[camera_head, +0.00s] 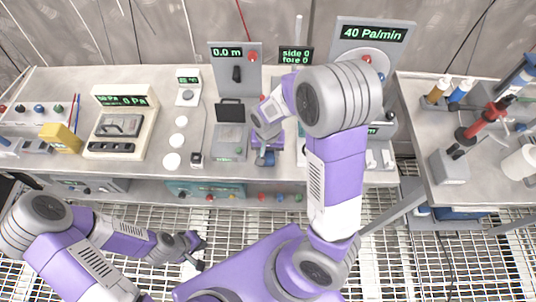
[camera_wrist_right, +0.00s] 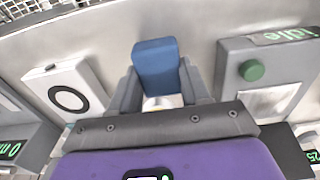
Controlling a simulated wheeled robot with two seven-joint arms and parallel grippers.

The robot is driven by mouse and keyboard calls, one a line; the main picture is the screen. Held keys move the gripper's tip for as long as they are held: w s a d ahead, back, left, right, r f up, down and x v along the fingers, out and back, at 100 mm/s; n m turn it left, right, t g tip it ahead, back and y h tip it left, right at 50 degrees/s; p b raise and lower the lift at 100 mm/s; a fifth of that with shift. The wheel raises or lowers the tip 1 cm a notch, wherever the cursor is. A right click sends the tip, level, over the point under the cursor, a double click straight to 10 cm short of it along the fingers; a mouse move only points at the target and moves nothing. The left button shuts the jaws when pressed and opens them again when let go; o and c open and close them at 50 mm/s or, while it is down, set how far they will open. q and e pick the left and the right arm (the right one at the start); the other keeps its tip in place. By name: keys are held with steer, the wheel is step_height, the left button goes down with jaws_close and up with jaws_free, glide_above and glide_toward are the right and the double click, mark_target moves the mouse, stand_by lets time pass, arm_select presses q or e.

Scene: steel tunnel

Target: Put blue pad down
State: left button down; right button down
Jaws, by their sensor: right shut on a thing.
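The blue pad (camera_wrist_right: 156,66) is between the two grey fingers of my right gripper (camera_wrist_right: 158,88) in the right wrist view. The fingers are shut on it, and its far end sticks out past them. In the head view the blue pad (camera_head: 265,159) shows small at the tip of my right gripper (camera_head: 264,150), over the bench's front part. I cannot tell whether the pad touches the bench. My left gripper (camera_head: 197,251) is empty, with its fingers apart, low in front of the bench over the grating.
The bench (camera_head: 60,85) carries a grey device (camera_head: 230,143) left of my right gripper and a white gauge box (camera_head: 120,122) further left. White discs (camera_head: 172,161) lie between them. A device with a green button (camera_wrist_right: 252,70) stands right of the pad in the wrist view.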

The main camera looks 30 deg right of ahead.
mark_target(268, 154)
steer(key=shift+f, duration=0.55)
steer(key=shift+f, duration=0.15)
steer(key=c, duration=0.5)
jaws_free()
step_height(268, 154, up, 12)
steer(key=p, duration=0.4)
steer(key=shift+s+a+r, duration=0.15)
steer(key=shift+r, duration=0.05)
